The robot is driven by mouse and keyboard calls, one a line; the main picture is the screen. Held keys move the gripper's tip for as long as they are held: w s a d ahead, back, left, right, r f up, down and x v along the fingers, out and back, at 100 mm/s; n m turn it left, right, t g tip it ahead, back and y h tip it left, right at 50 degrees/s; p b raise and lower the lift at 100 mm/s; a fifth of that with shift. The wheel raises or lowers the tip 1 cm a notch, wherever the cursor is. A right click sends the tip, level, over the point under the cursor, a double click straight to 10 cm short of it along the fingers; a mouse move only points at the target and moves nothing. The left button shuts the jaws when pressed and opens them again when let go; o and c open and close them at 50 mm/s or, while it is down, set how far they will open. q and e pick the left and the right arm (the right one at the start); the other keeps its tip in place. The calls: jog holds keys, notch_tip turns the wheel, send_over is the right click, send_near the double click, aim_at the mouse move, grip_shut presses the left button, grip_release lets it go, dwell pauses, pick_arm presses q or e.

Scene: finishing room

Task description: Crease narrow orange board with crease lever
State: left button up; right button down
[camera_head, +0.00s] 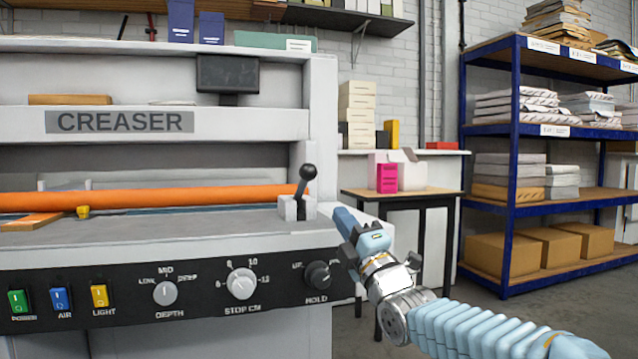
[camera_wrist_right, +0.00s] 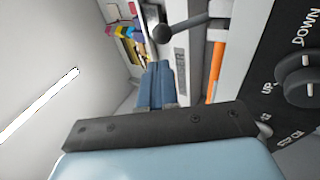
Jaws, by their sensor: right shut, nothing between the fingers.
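The crease lever (camera_head: 298,203), a short black arm with a ball knob on a pale block, stands tilted at the right end of the creaser bed. It also shows at the top of the right wrist view (camera_wrist_right: 180,30). My left gripper is not in view.
A long orange bar (camera_head: 150,197) spans the creaser bed above a small yellow piece (camera_head: 83,211). The front panel carries depth, stop and hold knobs; the hold knob (camera_head: 318,275) sits below the lever. A small table (camera_head: 400,193) and blue shelving (camera_head: 510,170) stand behind on the right.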

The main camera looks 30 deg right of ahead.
aim_at(313, 175)
jog(key=p+x, duration=0.3)
jog(key=x, duration=0.8)
jog(key=shift+w+r, duration=0.1)
jog(key=shift+w, duration=0.15)
jog(key=shift+r, duration=0.15)
